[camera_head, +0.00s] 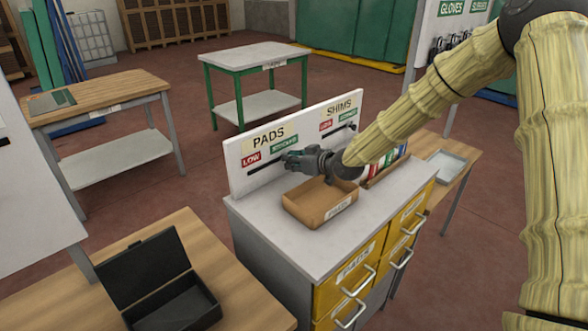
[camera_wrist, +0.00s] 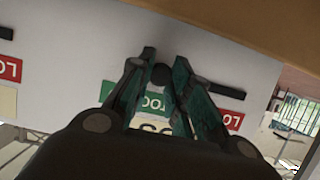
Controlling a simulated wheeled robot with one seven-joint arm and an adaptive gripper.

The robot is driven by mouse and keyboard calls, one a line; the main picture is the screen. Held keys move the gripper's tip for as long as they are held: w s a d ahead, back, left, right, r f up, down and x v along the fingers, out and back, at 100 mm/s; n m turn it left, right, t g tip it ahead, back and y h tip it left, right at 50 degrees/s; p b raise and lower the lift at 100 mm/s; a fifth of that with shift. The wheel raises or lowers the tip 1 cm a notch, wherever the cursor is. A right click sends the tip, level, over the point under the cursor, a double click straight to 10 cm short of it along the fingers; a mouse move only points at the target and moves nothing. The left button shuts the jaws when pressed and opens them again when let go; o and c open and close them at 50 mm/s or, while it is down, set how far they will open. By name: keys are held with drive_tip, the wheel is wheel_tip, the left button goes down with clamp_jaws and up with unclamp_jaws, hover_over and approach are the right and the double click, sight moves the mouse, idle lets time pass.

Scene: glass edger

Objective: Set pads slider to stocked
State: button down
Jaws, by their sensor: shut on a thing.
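The white board (camera_head: 240,180) carries a PADS label (camera_head: 268,136) above a red LOW tag (camera_head: 250,158) and a green STOCKED tag (camera_head: 284,143). Below them is a dark slider slot (camera_head: 262,165). My gripper (camera_head: 290,160) is at the slot's right part, below the STOCKED tag, and hides the slider there. In the wrist view my gripper (camera_wrist: 164,77) is shut on the dark round pads slider knob (camera_wrist: 161,76). The knob is beside the green tag (camera_wrist: 113,95). The slot (camera_wrist: 226,88) runs on to the right, past the red LOW tag (camera_wrist: 232,119).
The SHIMS slider (camera_head: 352,127) is on the same board, at right. An open cardboard box (camera_head: 320,212) sits on the cabinet top (camera_head: 285,245) below my arm. Colored binders (camera_head: 385,165) stand to the right. An open black case (camera_head: 160,280) lies on the wooden table at front left.

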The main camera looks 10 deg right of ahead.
drive_tip(key=shift+w+d+r, duration=0.2)
drive_tip(key=shift+w+d, duration=0.15)
drive_tip(key=shift+d, duration=0.1)
drive_tip(key=c, duration=1.3)
unclamp_jaws()
drive_tip(key=shift+w+d+f, duration=0.1)
drive_tip(key=shift+d, duration=0.05)
drive_tip(key=shift+s, duration=0.2)
drive_tip(key=v, duration=1.1)
drive_tip(key=shift+s+d, duration=0.2)
drive_tip(key=shift+s, duration=0.05)
